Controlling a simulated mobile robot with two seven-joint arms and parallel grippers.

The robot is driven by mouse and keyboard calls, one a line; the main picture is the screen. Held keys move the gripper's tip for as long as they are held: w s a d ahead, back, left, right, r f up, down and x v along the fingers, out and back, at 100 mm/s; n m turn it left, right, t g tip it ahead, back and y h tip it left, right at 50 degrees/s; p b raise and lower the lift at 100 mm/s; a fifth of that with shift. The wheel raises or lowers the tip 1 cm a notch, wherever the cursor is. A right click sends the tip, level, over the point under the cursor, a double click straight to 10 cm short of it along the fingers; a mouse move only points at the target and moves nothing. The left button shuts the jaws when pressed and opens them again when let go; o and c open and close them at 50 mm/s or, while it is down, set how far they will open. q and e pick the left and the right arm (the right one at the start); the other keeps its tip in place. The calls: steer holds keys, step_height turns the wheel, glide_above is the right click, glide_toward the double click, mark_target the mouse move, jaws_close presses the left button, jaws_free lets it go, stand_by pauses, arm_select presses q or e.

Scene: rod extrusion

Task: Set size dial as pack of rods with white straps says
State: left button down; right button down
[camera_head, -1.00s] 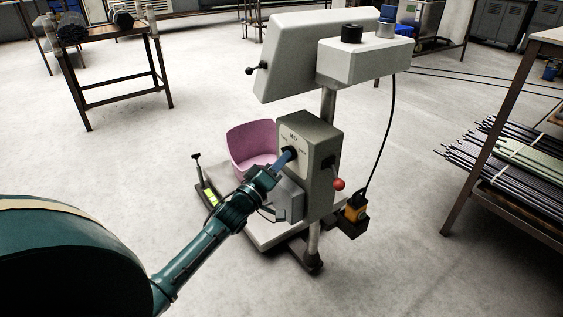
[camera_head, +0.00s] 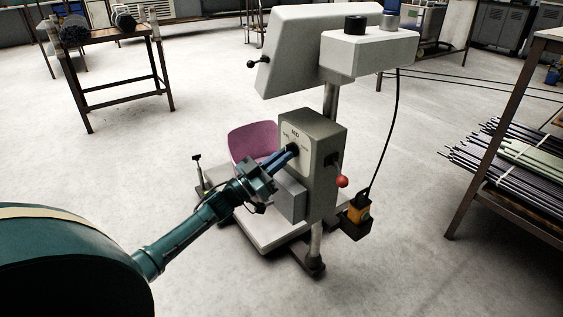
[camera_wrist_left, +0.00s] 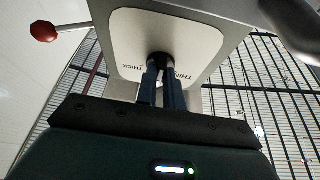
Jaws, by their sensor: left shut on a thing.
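The size dial (camera_head: 294,149) is a small black knob on a pale plate on the grey machine box, with MED at its top. In the left wrist view the dial (camera_wrist_left: 160,61) sits between THIN and THICK lettering, seen upside down. My left gripper (camera_head: 288,154) is shut on the dial, its two blue fingers (camera_wrist_left: 161,82) around the knob. The fingers hide much of the knob, and I cannot read its setting. Dark rods with white straps (camera_head: 516,178) lie on the shelf at right, with a pale green pack between them. My right gripper is not in view.
The machine has a red-ball lever (camera_head: 342,182) on its side and a grey block (camera_head: 290,197) under the dial. A pink bin (camera_head: 252,142) stands behind it. A table (camera_head: 112,33) with dark bundles stands back left. The floor around is mostly clear.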

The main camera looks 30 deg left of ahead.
arm_select(q)
steer(key=m, duration=0.1)
steer(key=m+h, duration=0.1)
steer(key=shift+a+m+g, duration=0.2)
steer(key=shift+m+g, duration=0.2)
steer(key=m+g+h+b, duration=0.1)
steer(key=m, duration=0.1)
steer(key=shift+w+m+h, duration=0.1)
steer(key=shift+m+h, duration=0.2)
steer(key=m+g, duration=0.1)
steer(key=m, duration=0.2)
steer(key=m+g+h, duration=0.1)
steer(key=m, duration=0.2)
steer(key=shift+a+r+h, duration=0.2)
steer(key=shift+h, duration=0.1)
steer(key=shift+w+a+r+m+g+h, duration=0.15)
steer(key=shift+m+g, duration=0.35)
steer(key=shift+m, duration=0.5)
steer(key=shift+s+d+f+m+g+h, duration=0.15)
steer(key=shift+m+g, duration=0.35)
steer(key=shift+m, duration=0.5)
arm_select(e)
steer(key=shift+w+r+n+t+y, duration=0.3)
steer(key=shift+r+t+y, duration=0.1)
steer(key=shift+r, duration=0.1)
arm_select(q)
steer(key=shift+w+a+r, duration=0.1)
steer(key=shift+r, duration=0.05)
steer(key=c, duration=1.5)
jaws_free()
